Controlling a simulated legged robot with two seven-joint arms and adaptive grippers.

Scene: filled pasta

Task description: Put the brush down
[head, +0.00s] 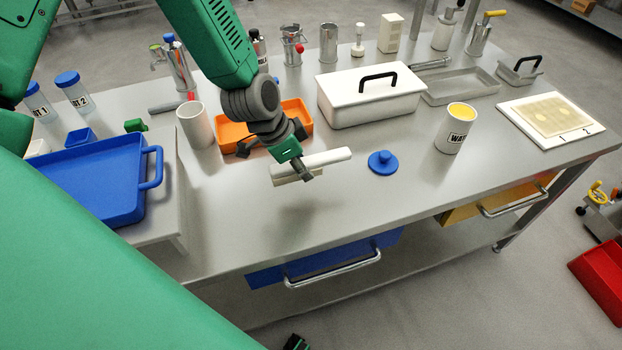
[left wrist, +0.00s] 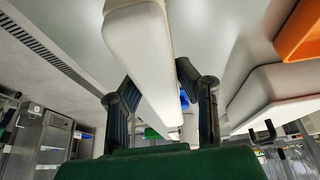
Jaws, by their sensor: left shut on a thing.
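My left gripper (head: 288,160) is shut on the white brush (head: 325,160), held above the front part of the grey table (head: 330,215). The brush lies roughly level, its pale body sticking out to the right of the fingers. In the left wrist view the brush (left wrist: 145,55) runs between the two dark fingers (left wrist: 160,105).
An orange tray (head: 304,112) is just behind the gripper. A white lidded box (head: 350,100), a blue knobbed lid (head: 382,163) and a labelled cup (head: 455,130) stand to the right. A white cup (head: 194,125) and blue tray (head: 90,185) are left. The table's front middle is clear.

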